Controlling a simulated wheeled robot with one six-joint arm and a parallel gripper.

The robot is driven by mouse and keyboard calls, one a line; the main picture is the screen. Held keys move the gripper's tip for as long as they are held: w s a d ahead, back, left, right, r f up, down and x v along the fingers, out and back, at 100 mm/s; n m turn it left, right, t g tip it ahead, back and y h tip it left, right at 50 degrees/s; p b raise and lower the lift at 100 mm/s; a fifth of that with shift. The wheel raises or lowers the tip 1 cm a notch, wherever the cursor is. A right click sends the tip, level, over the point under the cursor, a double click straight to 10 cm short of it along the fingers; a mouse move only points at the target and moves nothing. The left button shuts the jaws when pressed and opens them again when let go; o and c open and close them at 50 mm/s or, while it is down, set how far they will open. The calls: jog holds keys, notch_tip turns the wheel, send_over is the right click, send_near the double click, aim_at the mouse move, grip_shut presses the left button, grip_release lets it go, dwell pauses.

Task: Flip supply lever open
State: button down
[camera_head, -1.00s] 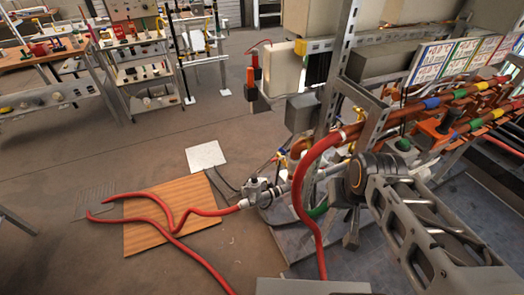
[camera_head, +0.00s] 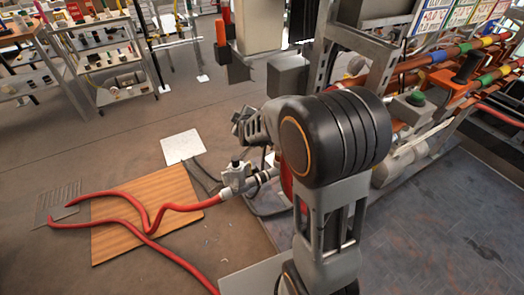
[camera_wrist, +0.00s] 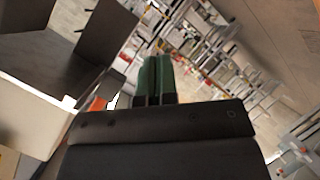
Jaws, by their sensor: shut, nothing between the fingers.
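My gripper (camera_wrist: 153,82) shows in the wrist view as two green fingertips close together, shut and empty. In the head view, the end of my arm (camera_head: 250,127) points left, above and behind the hose fitting. I cannot tell for certain which part is the supply lever. A grey valve-like fitting (camera_head: 236,176) joins the red hose (camera_head: 180,209) below my wrist, apart from it. An upright orange-and-dark part (camera_head: 221,35) stands further back. An orange patch (camera_wrist: 98,104) shows left of my fingers in the wrist view. My arm hides much of the pipework.
Colour-banded copper pipes (camera_head: 455,52) run along the right, with a green knob (camera_head: 415,98) and a black handle (camera_head: 467,67). A metal post (camera_head: 322,45) and a grey box (camera_head: 288,75) stand behind my wrist. Floor is open left of the wooden board (camera_head: 115,235).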

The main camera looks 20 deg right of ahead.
jog(key=w+d+f+n+t+h+b, duration=0.25)
jog(key=d+f+n+h+b, duration=0.35)
jog(key=f, duration=0.7)
jog(key=w+d+f+n+t+h+b, duration=0.2)
jog(key=f+t+h+b, duration=0.25)
jog(key=f+b, duration=0.6)
jog(key=w+d+r, duration=0.1)
jog(key=w+d, duration=0.3)
jog(key=w, duration=0.2)
jog(key=shift+w+r+g, duration=0.4)
jog(key=shift+d+r+m+g+p, duration=0.15)
jog(key=shift+r+m+g+p, duration=0.2)
jog(key=shift+m+p, duration=0.15)
